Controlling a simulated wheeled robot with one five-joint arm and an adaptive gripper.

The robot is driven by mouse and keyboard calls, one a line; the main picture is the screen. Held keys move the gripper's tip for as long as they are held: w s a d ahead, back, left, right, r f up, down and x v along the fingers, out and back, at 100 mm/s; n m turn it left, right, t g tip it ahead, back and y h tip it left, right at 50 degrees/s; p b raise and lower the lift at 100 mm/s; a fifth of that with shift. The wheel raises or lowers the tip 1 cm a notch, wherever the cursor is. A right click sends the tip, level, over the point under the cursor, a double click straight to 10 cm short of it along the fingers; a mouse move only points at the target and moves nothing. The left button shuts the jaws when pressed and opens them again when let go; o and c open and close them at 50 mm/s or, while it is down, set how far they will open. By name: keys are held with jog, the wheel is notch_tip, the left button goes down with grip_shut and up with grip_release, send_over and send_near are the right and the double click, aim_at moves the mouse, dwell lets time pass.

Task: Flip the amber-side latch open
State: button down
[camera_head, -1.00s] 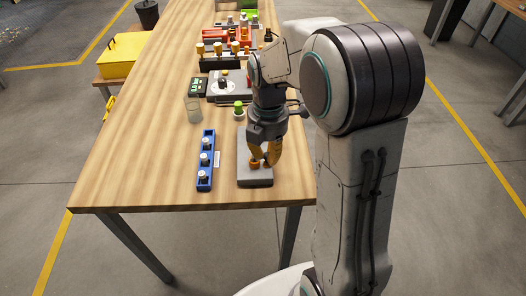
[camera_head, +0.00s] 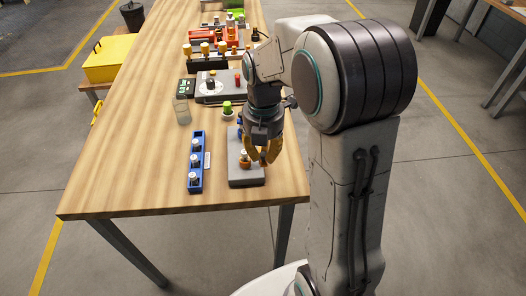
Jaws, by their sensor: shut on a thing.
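A grey plate (camera_head: 243,180) lies near the front right end of the wooden table. A small amber-topped part (camera_head: 245,158) stands on it and shows just left of my gripper. My gripper (camera_head: 263,160), with orange fingers, points down at the plate's right side. Its fingers are closed on a small dark part between the tips, mostly hidden by them. I cannot tell whether that part is the latch, or how the latch is set.
A blue rack (camera_head: 195,175) with several white-topped pieces stands left of the plate. A clear glass (camera_head: 182,112), a green-topped item (camera_head: 227,106) and a grey device (camera_head: 222,90) stand behind.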

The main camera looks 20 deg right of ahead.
jog(key=shift+s+f, duration=0.1)
jog(key=c, duration=1.1)
grip_release()
notch_tip(320, 180, up, 12)
jog(key=shift+r, duration=0.1)
